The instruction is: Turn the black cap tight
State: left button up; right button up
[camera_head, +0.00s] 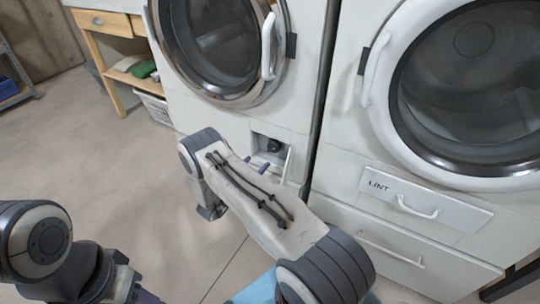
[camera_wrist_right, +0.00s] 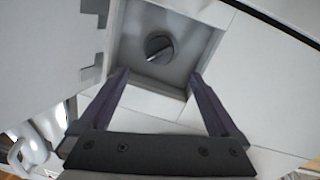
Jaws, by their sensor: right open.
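The black cap (camera_head: 273,145) sits in a small square recess low on the front of the left machine. In the right wrist view the cap (camera_wrist_right: 158,46) is round with a raised, lighter-edged grip bar across it. My right gripper (camera_wrist_right: 158,75) is open, its two purple fingers apart at the recess's near edge. The cap lies beyond the fingertips, roughly centred between them and not touched. In the head view my right arm partly covers the right gripper (camera_head: 256,162). My left gripper (camera_head: 146,296) is at the bottom left, mostly cut off by the frame edge.
The recess has an open flap (camera_head: 293,163) at its right side. Above it is the left machine's round door (camera_head: 268,45). The right machine has a LINT drawer (camera_head: 425,205) and a lower drawer (camera_head: 390,250). A wooden table (camera_head: 98,50) and white basket (camera_head: 155,107) stand behind; the left floor is clear.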

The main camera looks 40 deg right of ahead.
aim_at(272, 150)
jog(key=b+x, duration=0.2)
jog(key=x, duration=0.8)
jog(key=c, duration=1.4)
jog(key=shift+o, duration=0.2)
jog(key=shift+m, duration=0.4)
jog(key=m, duration=0.4)
jog(key=shift+s+p, duration=0.1)
jog(key=shift+p, duration=0.25)
jog(key=m+y, duration=0.1)
jog(key=m, duration=0.4)
jog(key=shift+s+m, duration=0.1)
jog(key=shift+m, duration=0.2)
jog(key=m+p, duration=0.1)
jog(key=m, duration=0.4)
jog(key=shift+s+d+t, duration=0.1)
jog(key=shift+t, duration=0.3)
jog(key=shift+f+m+t+y, duration=0.15)
jog(key=shift+m+t+y, duration=0.15)
jog(key=shift+m, duration=1.8)
